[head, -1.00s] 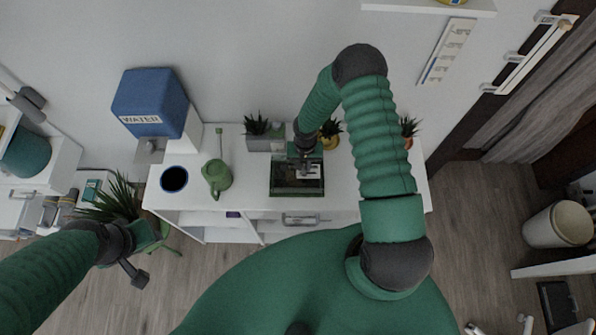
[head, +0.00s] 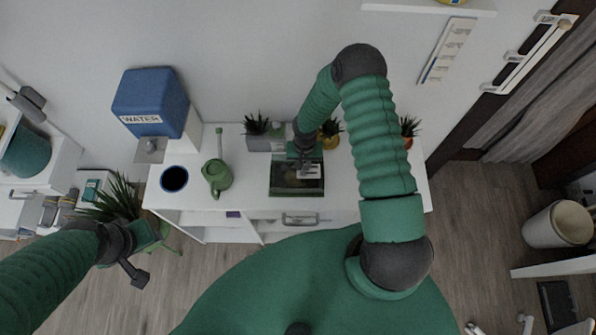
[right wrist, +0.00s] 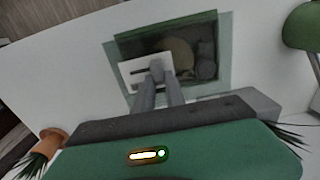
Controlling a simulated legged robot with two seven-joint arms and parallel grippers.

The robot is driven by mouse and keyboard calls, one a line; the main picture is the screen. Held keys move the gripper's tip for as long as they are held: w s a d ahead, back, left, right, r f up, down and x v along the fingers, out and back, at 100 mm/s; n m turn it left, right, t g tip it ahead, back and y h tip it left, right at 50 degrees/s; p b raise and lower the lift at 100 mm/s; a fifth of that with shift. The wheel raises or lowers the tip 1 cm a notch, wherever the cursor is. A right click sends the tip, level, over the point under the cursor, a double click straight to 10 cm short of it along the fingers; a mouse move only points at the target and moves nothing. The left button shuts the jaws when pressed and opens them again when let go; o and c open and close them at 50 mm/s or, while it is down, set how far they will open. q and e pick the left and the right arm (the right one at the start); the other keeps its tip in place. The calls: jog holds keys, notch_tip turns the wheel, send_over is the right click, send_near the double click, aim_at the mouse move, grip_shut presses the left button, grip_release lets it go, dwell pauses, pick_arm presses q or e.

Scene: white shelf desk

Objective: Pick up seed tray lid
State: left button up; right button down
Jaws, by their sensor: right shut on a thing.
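The seed tray with its see-through, dark-greenish lid (head: 283,178) is on the white desk in the middle of the head view. The lid's translucent edge also shows in the right wrist view (right wrist: 222,58), around a dark inside with rounded shapes. My right gripper (head: 306,171) reaches down from above and is shut on the lid near a white label; its fingers (right wrist: 158,76) are close together there. I cannot tell whether the lid is clear of the tray. My left gripper (head: 137,262) is out over the floor at the left, away from the lid; its jaw state is unclear.
A green watering can (head: 217,178) and a dark blue pot (head: 174,179) stand left of the tray. Several potted plants line the back edge, with one (head: 410,128) at the right. A blue water dispenser (head: 150,103) is at back left. The desk's right part is clear.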

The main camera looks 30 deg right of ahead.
pick_arm(q)
jog(key=shift+a, duration=0.15)
pick_arm(e)
jog(key=shift+a, duration=0.2)
jog(key=shift+a+r, duration=0.1)
jog(key=shift+a, duration=0.1)
pick_arm(q)
jog(key=shift+a, duration=0.3)
pick_arm(e)
jog(key=shift+d, duration=0.1)
